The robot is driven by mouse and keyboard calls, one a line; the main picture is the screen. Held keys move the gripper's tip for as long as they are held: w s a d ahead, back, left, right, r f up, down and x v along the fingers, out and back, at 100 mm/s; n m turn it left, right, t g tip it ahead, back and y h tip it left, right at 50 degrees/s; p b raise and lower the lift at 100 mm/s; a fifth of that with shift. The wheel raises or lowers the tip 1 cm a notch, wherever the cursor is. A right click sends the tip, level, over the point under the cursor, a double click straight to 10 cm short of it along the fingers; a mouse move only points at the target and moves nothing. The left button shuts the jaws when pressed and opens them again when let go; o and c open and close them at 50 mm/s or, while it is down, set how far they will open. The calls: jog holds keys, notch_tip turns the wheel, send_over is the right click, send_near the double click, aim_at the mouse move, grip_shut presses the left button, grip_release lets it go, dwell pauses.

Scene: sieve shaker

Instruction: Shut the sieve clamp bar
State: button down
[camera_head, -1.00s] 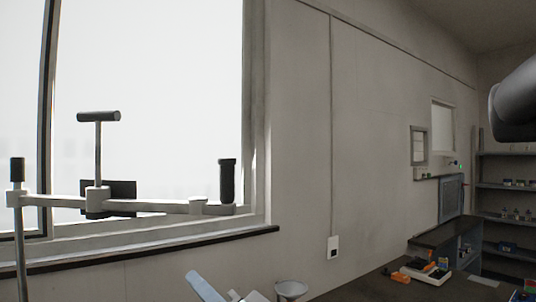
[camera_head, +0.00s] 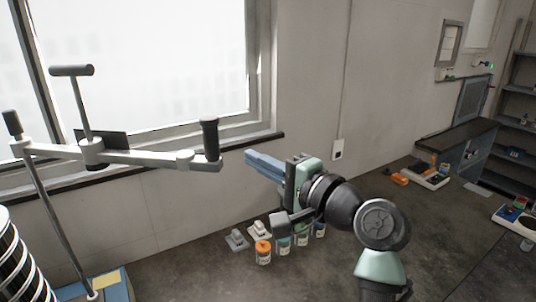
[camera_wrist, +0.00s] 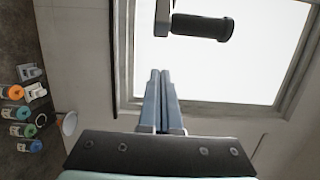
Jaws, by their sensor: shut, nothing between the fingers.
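The sieve clamp bar (camera_head: 135,155) is a light grey arm in the head view, raised on a metal rod (camera_head: 55,215) at the left. It carries a T-handle (camera_head: 72,71) and, at its right end, an upright black grip (camera_head: 210,138). That grip also shows at the top of the wrist view (camera_wrist: 203,27). My gripper (camera_head: 249,158) is shut and empty, its blue fingers pointing left toward the grip. A gap separates them. The fingers also show in the wrist view (camera_wrist: 160,76). A stack of sieves (camera_head: 18,262) stands below the bar at the lower left, partly cut off.
Several small jars, one with an orange lid (camera_head: 263,250), and grey blocks (camera_head: 237,240) stand on the bench below my gripper. A window (camera_head: 150,60) and its dark sill (camera_head: 262,138) are behind the bar. An orange tool (camera_head: 398,178) lies further right.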

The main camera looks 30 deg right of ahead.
jog(key=w+a+p, duration=0.1)
jog(key=p, duration=0.1)
jog(key=w+a+p, duration=0.1)
jog(key=a+p, duration=0.1)
jog(key=shift+w+a, duration=0.1)
jog(key=shift+a, duration=0.2)
jog(key=shift+f, duration=0.1)
dwell(0.5)
